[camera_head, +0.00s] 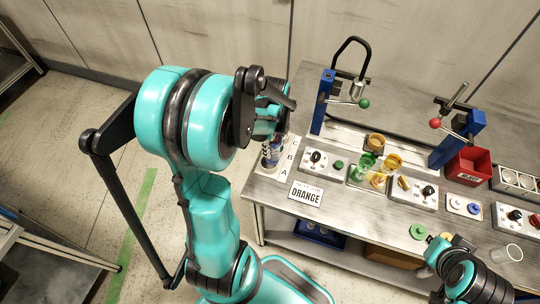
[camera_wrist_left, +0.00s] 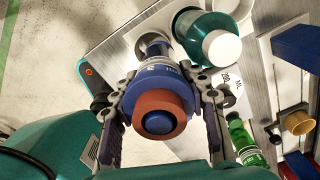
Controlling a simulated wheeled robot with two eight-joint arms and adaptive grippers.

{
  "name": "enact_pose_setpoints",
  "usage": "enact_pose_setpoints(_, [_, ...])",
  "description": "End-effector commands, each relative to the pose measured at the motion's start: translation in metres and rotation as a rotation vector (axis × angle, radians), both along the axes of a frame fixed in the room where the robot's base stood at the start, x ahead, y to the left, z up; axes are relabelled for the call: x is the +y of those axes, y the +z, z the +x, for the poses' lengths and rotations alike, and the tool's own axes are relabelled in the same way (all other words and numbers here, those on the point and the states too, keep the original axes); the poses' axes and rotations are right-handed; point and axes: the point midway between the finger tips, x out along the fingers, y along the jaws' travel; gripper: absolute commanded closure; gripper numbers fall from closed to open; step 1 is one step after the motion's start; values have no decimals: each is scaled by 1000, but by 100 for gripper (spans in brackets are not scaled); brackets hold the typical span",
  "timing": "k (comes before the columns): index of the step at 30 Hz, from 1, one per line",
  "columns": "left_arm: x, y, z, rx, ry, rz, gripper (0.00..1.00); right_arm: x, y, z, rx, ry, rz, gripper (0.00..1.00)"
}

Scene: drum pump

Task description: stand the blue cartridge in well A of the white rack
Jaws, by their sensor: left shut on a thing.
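The blue cartridge (camera_wrist_left: 145,85) sits between the fingers of my left gripper (camera_wrist_left: 160,105) in the left wrist view. It has a blue collar, a red-brown ring, a blue centre knob and a clear lower body. In the head view the cartridge (camera_head: 271,153) hangs below my left gripper (camera_head: 268,122), at the left end of the bench. The white rack (camera_head: 288,170) there bears the letters A, B and C. My gripper and the cartridge partly cover it, and I cannot tell whether the cartridge's lower end is in a well. My right gripper (camera_head: 432,252) is low at the right, its jaws unclear.
A teal bottle with a white cap (camera_wrist_left: 222,47) stands close beside the cartridge. An ORANGE sign (camera_head: 306,194) lies in front of the rack. Green (camera_head: 364,166) and amber vessels (camera_head: 392,161), switch boxes, blue posts and a red bin (camera_head: 468,166) fill the bench to the right.

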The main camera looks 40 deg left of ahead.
Motion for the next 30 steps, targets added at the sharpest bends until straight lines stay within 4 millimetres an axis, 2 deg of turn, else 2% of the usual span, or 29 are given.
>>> enact_pose_setpoints(3, [7,-7,-8,0,1,0,89,0,-2,0,0,0,0,100])
enact_pose_setpoints(7, [8,-14,-10,0,0,0,89,0,-5,0,0,0,0,100])
enact_pose_setpoints(14, [8,-47,-9,0,0,0,89,0,-17,0,0,0,0,100])
enact_pose_setpoints(26, [7,-52,-10,0,0,0,89,0,-21,0,0,0,0,100])
enact_pose_setpoints(27, [7,-52,-10,0,0,0,51,0,-20,0,0,0,0,100])
enact_pose_setpoints(28, [7,-51,-10,0,0,0,47,0,-20,0,0,0,0,100])
enact_pose_setpoints(30, [7,-51,-10,0,0,0,47,0,-19,0,0,0,0,100])
